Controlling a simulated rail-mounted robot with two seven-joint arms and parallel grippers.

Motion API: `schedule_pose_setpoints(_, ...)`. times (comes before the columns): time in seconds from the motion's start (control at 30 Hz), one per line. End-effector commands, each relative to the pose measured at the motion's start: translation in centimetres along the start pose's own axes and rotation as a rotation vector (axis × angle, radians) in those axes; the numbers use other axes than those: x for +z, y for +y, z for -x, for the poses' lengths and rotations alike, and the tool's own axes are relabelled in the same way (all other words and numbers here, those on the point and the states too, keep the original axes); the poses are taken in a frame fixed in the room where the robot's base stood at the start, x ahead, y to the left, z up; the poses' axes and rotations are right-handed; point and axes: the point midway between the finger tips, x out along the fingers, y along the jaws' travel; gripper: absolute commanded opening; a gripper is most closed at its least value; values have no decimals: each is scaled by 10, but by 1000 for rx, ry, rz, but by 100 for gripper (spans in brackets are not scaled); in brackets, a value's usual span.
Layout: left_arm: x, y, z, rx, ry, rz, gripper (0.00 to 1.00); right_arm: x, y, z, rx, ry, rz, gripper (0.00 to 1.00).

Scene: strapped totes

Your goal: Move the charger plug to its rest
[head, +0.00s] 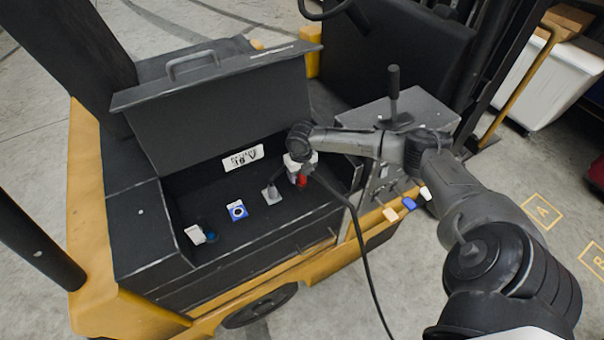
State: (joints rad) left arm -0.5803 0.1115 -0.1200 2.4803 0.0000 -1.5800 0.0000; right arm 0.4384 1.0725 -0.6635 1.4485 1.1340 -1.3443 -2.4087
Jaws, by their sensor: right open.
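My right gripper (302,178) reaches in from the right and points down into the open compartment of the yellow and black truck. It is open, around or just above a small red part (302,181), which looks like the charger plug. The wrist and fingers hide most of that part, and I cannot tell whether they touch it. A black cable (362,248) runs from beside it over the compartment's front edge and down out of view. I cannot tell which fitting is the plug's rest. My left gripper is not in view.
The compartment's lid (215,105) stands open behind. Inside are a grey fitting (271,195), a blue square socket (237,211) and a white connector (196,234). A lever (393,90) rises behind my arm.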

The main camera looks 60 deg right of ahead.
Motion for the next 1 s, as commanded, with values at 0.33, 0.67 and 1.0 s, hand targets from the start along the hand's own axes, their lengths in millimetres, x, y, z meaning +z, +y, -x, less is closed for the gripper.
schedule_pose_setpoints(0.33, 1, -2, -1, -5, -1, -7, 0, -10, -2, -16, -14, 25, 4, 57)
schedule_pose_setpoints(0.67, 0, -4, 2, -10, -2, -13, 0, -10, -2, -17, -14, 25, 4, 57)
schedule_pose_setpoints(1.0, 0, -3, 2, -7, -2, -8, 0, -10, -2, -17, -14, 26, 4, 35)
